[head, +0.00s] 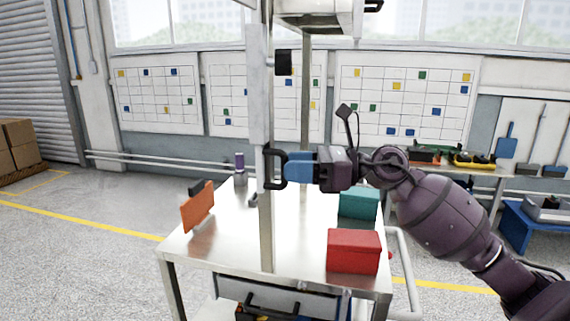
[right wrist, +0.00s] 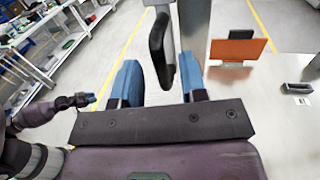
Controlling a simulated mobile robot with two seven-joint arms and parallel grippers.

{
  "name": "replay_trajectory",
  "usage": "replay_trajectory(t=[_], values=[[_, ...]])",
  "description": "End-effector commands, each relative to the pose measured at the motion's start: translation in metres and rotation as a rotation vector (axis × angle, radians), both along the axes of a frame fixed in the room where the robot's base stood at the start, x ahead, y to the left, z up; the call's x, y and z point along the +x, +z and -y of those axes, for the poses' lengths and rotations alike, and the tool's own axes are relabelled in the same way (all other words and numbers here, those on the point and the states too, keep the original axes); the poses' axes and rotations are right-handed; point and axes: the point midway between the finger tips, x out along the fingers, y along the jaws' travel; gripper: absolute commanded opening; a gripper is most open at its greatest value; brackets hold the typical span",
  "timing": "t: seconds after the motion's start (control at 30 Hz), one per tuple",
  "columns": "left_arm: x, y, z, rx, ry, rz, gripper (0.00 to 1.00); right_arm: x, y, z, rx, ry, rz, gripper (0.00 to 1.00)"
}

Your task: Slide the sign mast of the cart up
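The cart (head: 200,250) stands before me, with a pale upright mast (head: 257,100) at its front; its lower post reaches the cart top. A black D-shaped handle (head: 271,168) is on the mast and also shows in the right wrist view (right wrist: 157,48). My right gripper (head: 291,168) is at the handle, its blue fingers pointing at the mast. In the right wrist view its fingers (right wrist: 162,82) are apart, with the handle between them and gaps visible. My left gripper (right wrist: 85,99) shows small at the left of the right wrist view; its opening is unclear.
The cart top holds a red box (head: 353,251), a teal box (head: 358,203) and an orange panel (head: 197,207). A black block (head: 283,62) sits high by the mast. A second post (head: 305,110) stands behind. A workbench (head: 480,172) is at the back right.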

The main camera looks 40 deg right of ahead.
Motion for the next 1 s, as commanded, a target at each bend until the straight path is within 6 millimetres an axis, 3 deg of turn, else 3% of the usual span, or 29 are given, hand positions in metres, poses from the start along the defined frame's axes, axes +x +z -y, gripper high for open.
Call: replay_trajectory(t=[0.23,0.57,0.83,1.0], values=[[0.003,0.005,-0.001,0.002,-0.002,0.008,0.43,0.012,0.001,-0.016,0.001,0.000,0.001,0.39],[0.007,0.008,0.000,0.002,-0.004,0.016,0.43,0.014,0.000,-0.018,0.001,0.000,-0.001,0.39],[0.008,0.008,0.000,0.002,-0.004,0.017,0.43,0.014,0.000,-0.018,0.001,0.000,-0.001,0.00],[0.007,0.008,0.000,0.002,-0.004,0.017,0.43,0.014,0.000,-0.017,0.001,-0.001,-0.001,0.00]])
